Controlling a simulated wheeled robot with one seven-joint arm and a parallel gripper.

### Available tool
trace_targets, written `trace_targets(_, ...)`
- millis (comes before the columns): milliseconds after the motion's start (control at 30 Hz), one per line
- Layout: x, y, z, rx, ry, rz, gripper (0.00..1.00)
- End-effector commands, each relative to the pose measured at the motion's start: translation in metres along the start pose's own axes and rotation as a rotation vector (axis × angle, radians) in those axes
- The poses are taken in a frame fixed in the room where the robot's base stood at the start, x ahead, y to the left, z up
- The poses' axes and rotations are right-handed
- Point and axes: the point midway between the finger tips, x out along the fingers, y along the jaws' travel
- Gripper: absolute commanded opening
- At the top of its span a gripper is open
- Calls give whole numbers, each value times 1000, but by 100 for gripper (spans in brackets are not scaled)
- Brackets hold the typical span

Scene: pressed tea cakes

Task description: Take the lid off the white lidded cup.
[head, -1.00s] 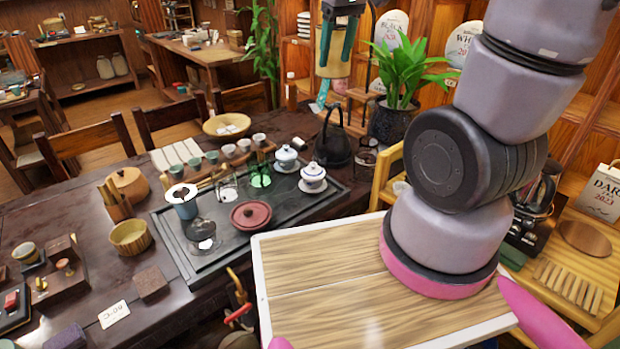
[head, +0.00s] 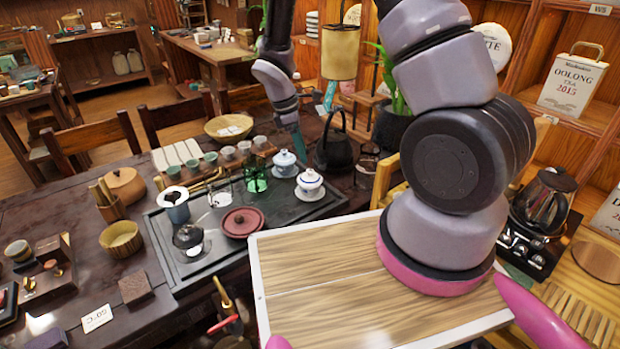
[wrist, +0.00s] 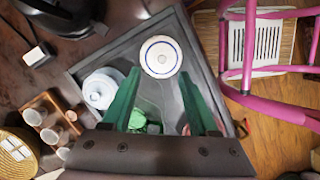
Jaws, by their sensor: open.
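The white lidded cup (head: 310,184) stands on a saucer near the right end of the dark tea tray (head: 165,262). The lid sits on the cup. My gripper (head: 297,147) hangs above the tray's back right, with its green fingers pointing down. In the wrist view my gripper (wrist: 159,74) is open and empty, its fingertips apart, with the lid just beyond and between them. How high the tips are is unclear.
A pale blue lidded cup (head: 284,162) stands close behind to the left. A black kettle (head: 334,150) stands behind right. Small cups line a wooden rack (head: 215,176).

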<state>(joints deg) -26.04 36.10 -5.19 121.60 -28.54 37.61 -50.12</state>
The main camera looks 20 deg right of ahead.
Motion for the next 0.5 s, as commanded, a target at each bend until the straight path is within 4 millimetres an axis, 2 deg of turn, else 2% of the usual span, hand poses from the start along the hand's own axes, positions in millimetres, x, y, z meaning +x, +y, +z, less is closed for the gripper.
trace_targets(267,25,-1,1,1,0,-1,60)
trace_targets(500,60,-3,2,2,0,-1,60)
